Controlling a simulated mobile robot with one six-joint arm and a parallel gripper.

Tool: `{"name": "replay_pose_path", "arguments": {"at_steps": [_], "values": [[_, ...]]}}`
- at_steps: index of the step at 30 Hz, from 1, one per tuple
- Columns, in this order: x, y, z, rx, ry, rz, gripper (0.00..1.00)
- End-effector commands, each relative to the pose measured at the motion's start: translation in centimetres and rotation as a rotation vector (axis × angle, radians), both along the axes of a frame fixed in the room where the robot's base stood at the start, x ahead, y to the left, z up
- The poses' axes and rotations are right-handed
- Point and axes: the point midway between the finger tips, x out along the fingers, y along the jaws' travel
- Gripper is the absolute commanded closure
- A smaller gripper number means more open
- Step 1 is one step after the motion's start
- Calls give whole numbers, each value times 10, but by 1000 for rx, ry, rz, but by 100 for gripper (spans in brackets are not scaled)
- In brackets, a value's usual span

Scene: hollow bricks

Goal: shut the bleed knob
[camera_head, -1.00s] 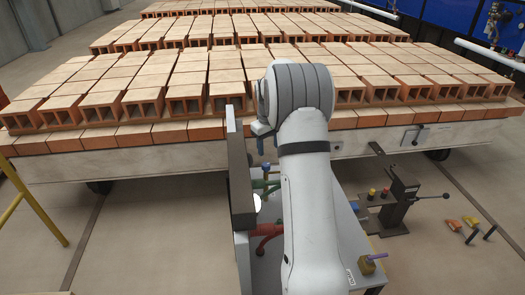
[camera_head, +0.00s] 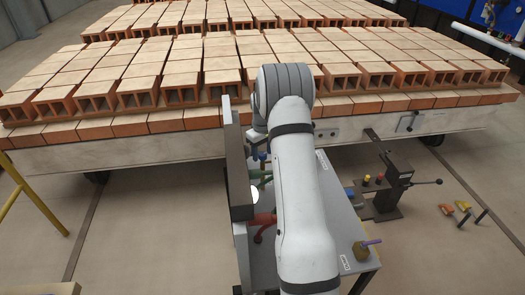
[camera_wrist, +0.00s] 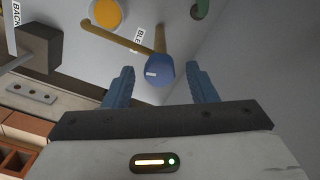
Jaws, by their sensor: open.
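In the wrist view a round blue knob (camera_wrist: 160,71) stands out from a grey panel, beside a label that partly reads "BLE". My gripper (camera_wrist: 161,80) is open, with one blue finger on each side of the knob. A gap shows between the knob and each finger, and nothing is held. In the head view my arm hides most of the gripper, and I cannot tell the knob from the fingers there.
Green (camera_head: 260,177) and red (camera_head: 262,219) fittings sit below on the same stand. A dark upright plate (camera_head: 238,170) stands just left. A car of hollow bricks (camera_head: 150,85) fills the back. A black lever post (camera_head: 397,178) stands at right.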

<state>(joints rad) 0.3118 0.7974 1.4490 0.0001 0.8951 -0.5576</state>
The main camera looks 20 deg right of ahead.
Motion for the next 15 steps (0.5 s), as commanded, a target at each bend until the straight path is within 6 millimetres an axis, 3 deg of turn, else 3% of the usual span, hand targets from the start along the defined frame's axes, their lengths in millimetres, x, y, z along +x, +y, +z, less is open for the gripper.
{"name": "replay_pose_path", "arguments": {"at_steps": [2,15], "values": [[0,0,0,0,0,0,48],[0,-1,0,0,0,-1,84]]}}
